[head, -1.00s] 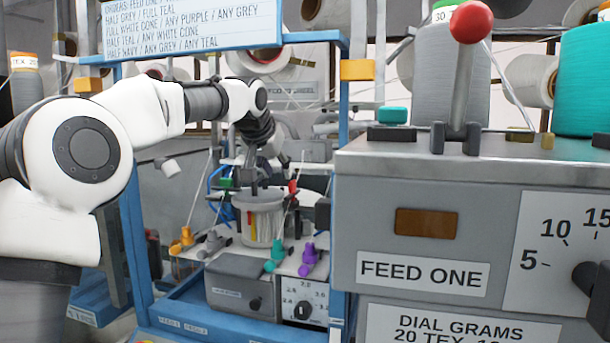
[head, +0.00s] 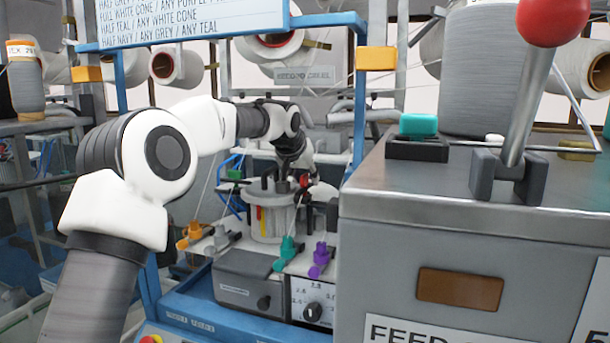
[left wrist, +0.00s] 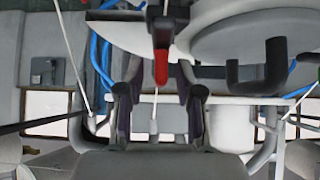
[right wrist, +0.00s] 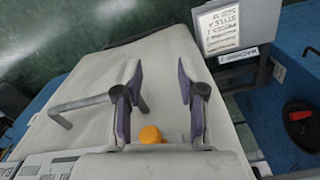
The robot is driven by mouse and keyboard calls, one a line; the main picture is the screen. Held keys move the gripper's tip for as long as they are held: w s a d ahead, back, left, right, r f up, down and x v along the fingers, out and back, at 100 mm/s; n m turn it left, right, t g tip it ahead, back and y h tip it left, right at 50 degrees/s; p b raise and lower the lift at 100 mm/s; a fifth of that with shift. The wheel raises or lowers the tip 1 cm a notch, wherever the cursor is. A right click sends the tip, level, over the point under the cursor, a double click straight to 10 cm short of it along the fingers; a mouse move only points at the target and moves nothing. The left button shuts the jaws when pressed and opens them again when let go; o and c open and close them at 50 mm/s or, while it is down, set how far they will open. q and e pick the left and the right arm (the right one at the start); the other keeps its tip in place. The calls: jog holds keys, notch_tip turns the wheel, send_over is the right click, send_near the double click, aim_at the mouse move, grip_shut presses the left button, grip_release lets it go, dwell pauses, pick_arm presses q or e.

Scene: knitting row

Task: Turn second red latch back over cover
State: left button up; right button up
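The pale, clear-sided cylinder cover (head: 272,222) stands on the knitting machine in the head view, with red and yellow strips at its side. A red latch (head: 306,182) shows at its upper right. My left gripper (head: 286,184) is over the cover's top, close to that latch. In the left wrist view, a red-tipped latch (left wrist: 160,68) points between the fingertips of my left gripper (left wrist: 159,72), which are apart. Contact cannot be told. A pale round part (left wrist: 260,35) is beside it. My right gripper (right wrist: 159,75) is open and empty over a pale panel.
Orange, grey, teal (head: 288,252) and purple (head: 320,260) pegs stand before the cover. A blue frame post (head: 359,110) and the grey feed box (head: 450,260) with a red-knobbed lever (head: 553,20) are to the right. An orange knob (right wrist: 150,134) is near my right gripper.

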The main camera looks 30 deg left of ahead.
pick_arm(q)
jog(key=shift+s+r, duration=0.2)
jog(key=shift+s, duration=0.15)
grip_shut()
